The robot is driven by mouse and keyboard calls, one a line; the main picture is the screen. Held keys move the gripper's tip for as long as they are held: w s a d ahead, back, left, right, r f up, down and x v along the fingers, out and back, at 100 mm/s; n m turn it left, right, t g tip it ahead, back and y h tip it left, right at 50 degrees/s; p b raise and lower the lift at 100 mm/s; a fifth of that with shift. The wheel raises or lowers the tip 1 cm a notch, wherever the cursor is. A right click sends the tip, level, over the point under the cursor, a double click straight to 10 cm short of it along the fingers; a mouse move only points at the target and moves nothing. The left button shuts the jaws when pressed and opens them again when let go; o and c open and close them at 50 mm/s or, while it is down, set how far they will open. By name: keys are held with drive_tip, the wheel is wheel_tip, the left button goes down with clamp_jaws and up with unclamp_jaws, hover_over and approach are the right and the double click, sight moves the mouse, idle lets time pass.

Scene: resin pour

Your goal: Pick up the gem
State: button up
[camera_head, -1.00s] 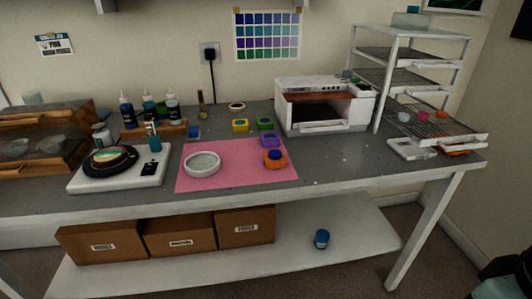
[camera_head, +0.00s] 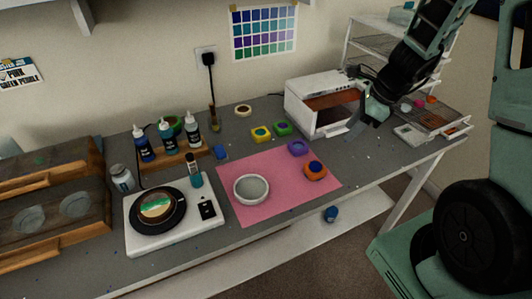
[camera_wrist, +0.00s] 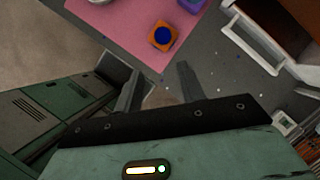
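I cannot tell for sure which thing is the gem. A round blue piece (camera_head: 316,167) sits in an orange mold (camera_head: 315,175) at the right edge of the pink mat (camera_head: 284,203). Both also show at the top middle of the wrist view, the blue piece (camera_wrist: 162,36) inside the orange mold (camera_wrist: 157,46). Small pink (camera_head: 419,103) and orange (camera_head: 431,99) pieces lie on the rack at the right. My gripper (camera_head: 362,122) is in front of the white oven. Its fingers are apart and nothing shows between them in the wrist view (camera_wrist: 160,68).
Purple (camera_head: 298,148), green (camera_head: 282,128) and yellow (camera_head: 260,134) molds stand near the mat. A white ring-shaped dish (camera_head: 251,189) lies on it. The white oven (camera_head: 313,82) and wire rack (camera_head: 437,116) crowd the right side.

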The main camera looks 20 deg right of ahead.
drive_tip(key=b, duration=0.2)
approach(316, 166)
drive_tip(key=shift+x, duration=4.25)
drive_tip(key=shift+w+f+b, duration=0.1)
drive_tip(key=shift+f+b, duration=0.05)
drive_tip(key=shift+b, duration=0.2)
clamp_jaws()
